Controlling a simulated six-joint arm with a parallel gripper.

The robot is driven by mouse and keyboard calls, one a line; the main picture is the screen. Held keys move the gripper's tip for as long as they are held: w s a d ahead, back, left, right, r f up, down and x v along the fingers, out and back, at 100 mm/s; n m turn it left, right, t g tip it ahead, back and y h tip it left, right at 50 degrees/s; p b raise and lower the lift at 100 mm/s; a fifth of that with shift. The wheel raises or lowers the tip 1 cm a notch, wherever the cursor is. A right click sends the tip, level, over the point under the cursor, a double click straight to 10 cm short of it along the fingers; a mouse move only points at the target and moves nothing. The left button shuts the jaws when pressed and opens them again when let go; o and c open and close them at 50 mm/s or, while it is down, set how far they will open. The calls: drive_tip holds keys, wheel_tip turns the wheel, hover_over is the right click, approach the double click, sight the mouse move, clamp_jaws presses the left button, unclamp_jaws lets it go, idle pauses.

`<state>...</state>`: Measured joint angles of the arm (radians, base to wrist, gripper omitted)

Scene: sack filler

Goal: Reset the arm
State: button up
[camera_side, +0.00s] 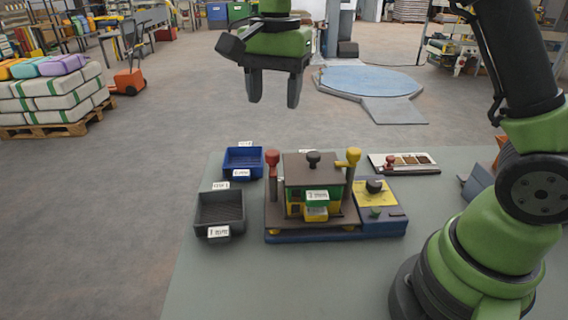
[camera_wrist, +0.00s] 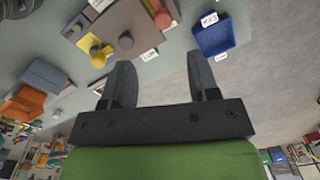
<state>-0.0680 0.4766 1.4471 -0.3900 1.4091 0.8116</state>
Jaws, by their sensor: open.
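My gripper (camera_side: 273,101) is open and empty, raised high above the far edge of the grey table. Its two dark fingers point down and stand apart; they also show in the wrist view (camera_wrist: 165,84). Below it on the table stands a machine (camera_side: 314,165) with a brown top, a black knob, a red knob on the left and a yellow knob on the right. A green and yellow part with a "1 mm" label sits at its front. My gripper touches nothing.
A blue bin (camera_side: 243,161) and a dark grey bin (camera_side: 220,211) sit left of the machine. A sample tray (camera_side: 404,162) lies at the back right. A control box (camera_side: 380,207) adjoins the machine. The air around my gripper is clear.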

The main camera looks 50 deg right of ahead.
drive_tip(key=s+r+n+t+y, duration=0.1)
drive_tip(key=s+r+n+t, duration=0.1)
drive_tip(key=s, duration=0.8)
drive_tip(key=s+r+n+t, duration=0.3)
drive_tip(key=s+n, duration=0.4)
drive_tip(key=s, duration=0.3)
drive_tip(key=shift+r+t+y, duration=0.3)
drive_tip(key=shift+t+y, duration=0.1)
drive_tip(key=shift+t, duration=0.5)
drive_tip(key=shift+a, duration=0.1)
